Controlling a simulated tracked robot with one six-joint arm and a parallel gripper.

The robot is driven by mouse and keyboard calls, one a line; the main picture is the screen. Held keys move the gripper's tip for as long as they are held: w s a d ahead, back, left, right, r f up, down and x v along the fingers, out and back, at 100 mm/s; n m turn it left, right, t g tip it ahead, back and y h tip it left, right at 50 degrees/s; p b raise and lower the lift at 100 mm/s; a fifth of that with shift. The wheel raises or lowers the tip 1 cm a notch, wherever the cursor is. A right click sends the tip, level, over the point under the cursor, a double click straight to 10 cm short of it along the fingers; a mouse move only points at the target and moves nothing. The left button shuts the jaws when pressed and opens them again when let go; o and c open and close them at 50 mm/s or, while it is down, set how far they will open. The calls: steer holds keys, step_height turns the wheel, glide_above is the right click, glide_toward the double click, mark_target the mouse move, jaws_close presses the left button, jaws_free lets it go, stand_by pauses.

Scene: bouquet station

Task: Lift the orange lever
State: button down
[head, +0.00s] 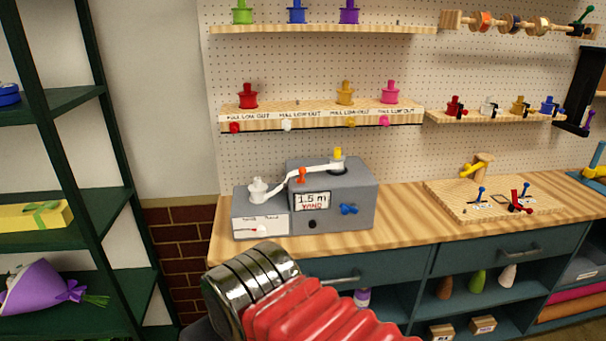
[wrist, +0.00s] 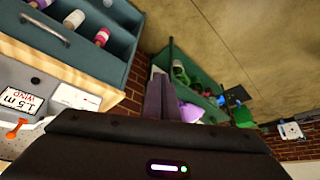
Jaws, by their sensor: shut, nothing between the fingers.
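The orange lever (head: 301,175) stands on the grey wind machine (head: 262,205), just above its "1.5 m WIND" label (head: 312,201). A white ribbon or arm passes behind it, running from a white spool (head: 258,190) to the yellow-topped post (head: 338,155). In the wrist view the orange lever (wrist: 17,128) shows at the left edge, well to the left of my gripper (wrist: 160,78). My gripper is shut and empty, its dark fingers over the room's floor side, apart from the machine. The head view shows my red and silver arm but not the fingers.
The wooden bench (head: 400,222) carries the machine and, to the right, a board (head: 500,197) with small levers. A blue knob (head: 348,209) sits on the machine's front. Shelves with coloured pegs hang above. A green rack (head: 75,110) stands at the left.

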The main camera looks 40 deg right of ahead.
steer(key=shift+w, duration=0.35)
steer(key=shift+d, duration=0.1)
steer(key=w+d+r+m+t+y, duration=0.1)
steer(key=w+d+m+t+y, duration=0.15)
steer(key=w+d+m, duration=0.5)
steer(key=w+d+m+t+y, duration=0.2)
steer(key=w+d+m+y, duration=0.25)
steer(key=d+m, duration=0.6)
steer(key=s+d+r+m+t+h, duration=0.1)
steer(key=s+d+m+t+h, duration=0.1)
steer(key=d, duration=1.1)
steer(key=s+d+r+m+t+h, duration=0.1)
steer(key=d+m+t+h, duration=0.3)
steer(key=d, duration=0.9)
steer(key=s+m+t, duration=0.1)
steer(key=m, duration=0.2)
steer(key=shift+d+r+m+h, duration=0.15)
steer(key=shift+r+m+h, duration=0.15)
steer(key=shift+r, duration=0.05)
